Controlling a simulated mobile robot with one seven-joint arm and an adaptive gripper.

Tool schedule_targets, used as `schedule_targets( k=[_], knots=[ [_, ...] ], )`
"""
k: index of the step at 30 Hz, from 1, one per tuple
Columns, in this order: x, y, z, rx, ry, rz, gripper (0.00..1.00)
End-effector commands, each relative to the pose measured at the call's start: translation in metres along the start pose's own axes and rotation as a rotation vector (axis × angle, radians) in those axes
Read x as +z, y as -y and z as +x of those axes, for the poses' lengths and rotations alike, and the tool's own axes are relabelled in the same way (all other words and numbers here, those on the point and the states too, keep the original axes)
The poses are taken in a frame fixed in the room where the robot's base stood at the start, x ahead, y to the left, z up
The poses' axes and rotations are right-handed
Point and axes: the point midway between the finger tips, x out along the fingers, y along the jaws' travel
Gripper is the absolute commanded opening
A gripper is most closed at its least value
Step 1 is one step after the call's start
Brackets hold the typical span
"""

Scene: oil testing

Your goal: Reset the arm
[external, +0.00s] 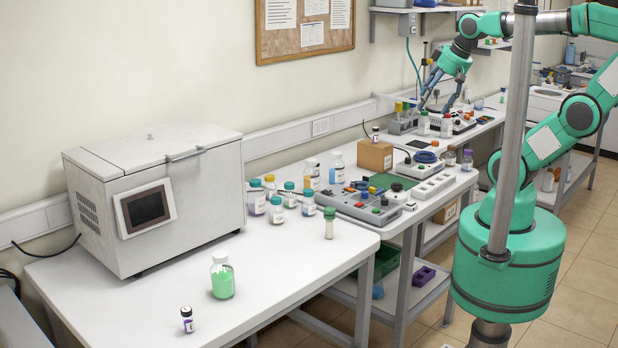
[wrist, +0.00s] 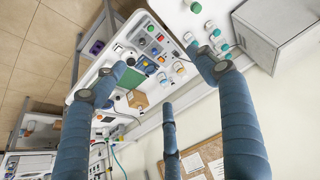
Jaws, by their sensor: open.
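My gripper (external: 441,92) hangs from my green arm over the far part of the bench in the external view, close to the wall. Its blue-grey fingers are spread and hold nothing. In the wrist view the fingers of my gripper (wrist: 163,78) stand wide apart, with a third finger at the lower middle. The bench, the control panel and the bottles show between and beyond the fingers, with no object between the fingertips.
A white box-shaped machine (external: 155,200) stands on the near bench (external: 290,290). A green-liquid bottle (external: 222,277), a small vial (external: 187,320) and a green-capped tube (external: 329,224) stand there. A control panel (external: 355,205) and a cardboard box (external: 375,155) lie between there and my gripper. A shelf (external: 425,9) hangs above.

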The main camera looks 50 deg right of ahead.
Motion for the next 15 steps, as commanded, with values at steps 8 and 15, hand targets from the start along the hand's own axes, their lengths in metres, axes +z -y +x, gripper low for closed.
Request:
schedule_targets(
  k=[8, 15],
  knots=[
    [0.026, 0.0, 0.049, 0.0, 0.001, 0.0, 0.72],
    [0.043, 0.0, 0.079, 0.0, 0.0, 0.0, 0.72]
  ],
)
